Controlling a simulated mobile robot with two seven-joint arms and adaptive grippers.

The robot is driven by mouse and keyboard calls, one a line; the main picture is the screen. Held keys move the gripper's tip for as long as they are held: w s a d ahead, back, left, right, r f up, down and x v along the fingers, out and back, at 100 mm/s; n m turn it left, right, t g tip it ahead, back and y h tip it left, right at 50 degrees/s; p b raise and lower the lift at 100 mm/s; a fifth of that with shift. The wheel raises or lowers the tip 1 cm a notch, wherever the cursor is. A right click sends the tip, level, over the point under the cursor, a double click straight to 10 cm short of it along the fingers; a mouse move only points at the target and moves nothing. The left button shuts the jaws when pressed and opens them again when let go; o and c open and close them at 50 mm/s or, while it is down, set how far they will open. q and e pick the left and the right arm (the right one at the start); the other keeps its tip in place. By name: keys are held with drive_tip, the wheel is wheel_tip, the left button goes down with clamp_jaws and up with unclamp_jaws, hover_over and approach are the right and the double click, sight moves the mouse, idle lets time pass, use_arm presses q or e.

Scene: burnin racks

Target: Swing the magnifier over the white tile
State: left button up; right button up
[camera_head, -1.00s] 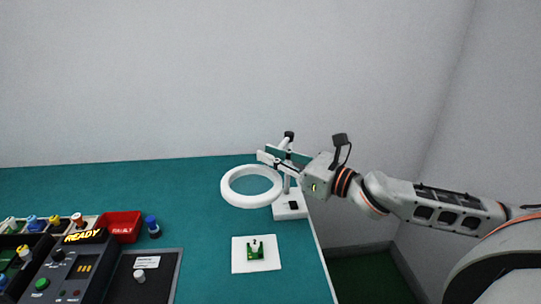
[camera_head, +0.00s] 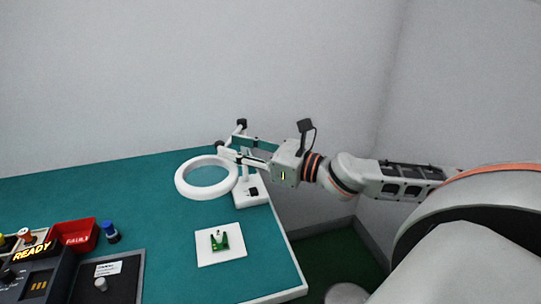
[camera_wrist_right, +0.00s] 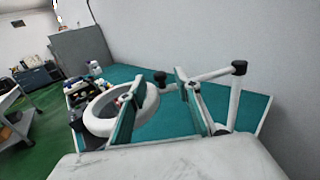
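The white magnifier (camera_head: 181,188) has a ring head over the back right of the teal table, on a jointed arm rising from a white base (camera_head: 251,201). The white tile (camera_head: 208,259) lies in front of the ring, with a small green board (camera_head: 221,243) on it. In the head view the ring appears behind the tile, not over it. My right gripper (camera_head: 235,149) is at the magnifier's arm. In the right wrist view its fingers (camera_wrist_right: 158,95) are apart, with the ring (camera_wrist_right: 92,124) and a black arm joint (camera_wrist_right: 160,77) beyond them; contact is unclear. My left gripper is out of view.
A red bin (camera_head: 77,235), a blue-capped bottle (camera_head: 110,232) and a dark device with a READY display (camera_head: 32,252) stand at the left. The table's right edge is close to the magnifier base.

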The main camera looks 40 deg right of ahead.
drive_tip(key=v, duration=0.9)
idle(0.6)
drive_tip(key=shift+d, duration=0.1)
idle(0.5)
